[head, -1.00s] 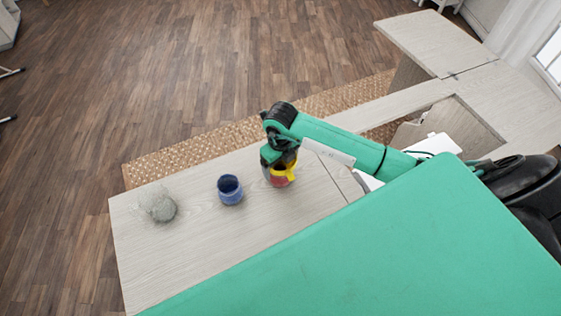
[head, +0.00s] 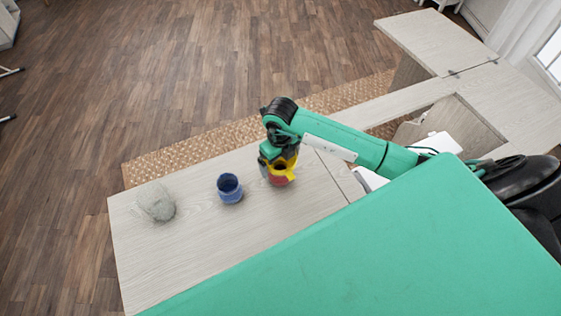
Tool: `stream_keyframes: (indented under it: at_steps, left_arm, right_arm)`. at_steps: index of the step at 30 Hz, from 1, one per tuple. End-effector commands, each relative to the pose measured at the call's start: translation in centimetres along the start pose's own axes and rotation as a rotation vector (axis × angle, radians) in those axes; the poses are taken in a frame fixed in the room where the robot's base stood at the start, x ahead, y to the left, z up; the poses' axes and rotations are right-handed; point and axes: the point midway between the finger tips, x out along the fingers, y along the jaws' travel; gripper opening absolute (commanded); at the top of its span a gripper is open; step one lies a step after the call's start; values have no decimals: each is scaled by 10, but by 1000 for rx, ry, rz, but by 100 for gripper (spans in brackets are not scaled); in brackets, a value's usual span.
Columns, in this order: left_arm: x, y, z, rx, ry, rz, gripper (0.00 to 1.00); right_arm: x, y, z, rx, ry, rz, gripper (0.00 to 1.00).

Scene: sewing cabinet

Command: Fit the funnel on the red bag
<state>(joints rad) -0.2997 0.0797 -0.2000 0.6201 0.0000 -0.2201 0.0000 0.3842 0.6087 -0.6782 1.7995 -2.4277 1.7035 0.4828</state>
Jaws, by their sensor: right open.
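The yellow funnel (head: 289,173) sits at the top of the red bag (head: 279,181), which stands on the pale wooden table. The funnel's dark opening faces up, and it looks seated on the bag, though the gripper hides the far side. My right gripper (head: 272,161) is open and right at the funnel's back left edge. I cannot tell whether its fingers touch the funnel. My left gripper is not in view.
A blue cup-shaped container (head: 230,189) stands left of the red bag. A grey rounded lump (head: 157,202) lies farther left. The table (head: 190,250) is bare in front of them. My green body covers the lower right.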

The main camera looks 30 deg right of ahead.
Motion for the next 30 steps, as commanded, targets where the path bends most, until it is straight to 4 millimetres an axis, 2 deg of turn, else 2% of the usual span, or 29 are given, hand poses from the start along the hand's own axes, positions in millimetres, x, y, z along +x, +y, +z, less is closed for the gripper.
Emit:
stream_keyframes:
  at_steps: [9, 15, 21, 30]
  left_arm:
    - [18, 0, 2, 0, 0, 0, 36]
    - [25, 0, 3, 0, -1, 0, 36]
    - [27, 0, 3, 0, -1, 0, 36]
    - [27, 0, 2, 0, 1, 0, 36]
  right_arm:
    - [-69, -1, 1, -2, -7, -3, 100]
    - [-106, 0, 0, -2, -3, -3, 100]
    - [-123, 0, 0, -1, -1, -2, 100]
    - [-125, 0, 0, -1, 0, -2, 100]
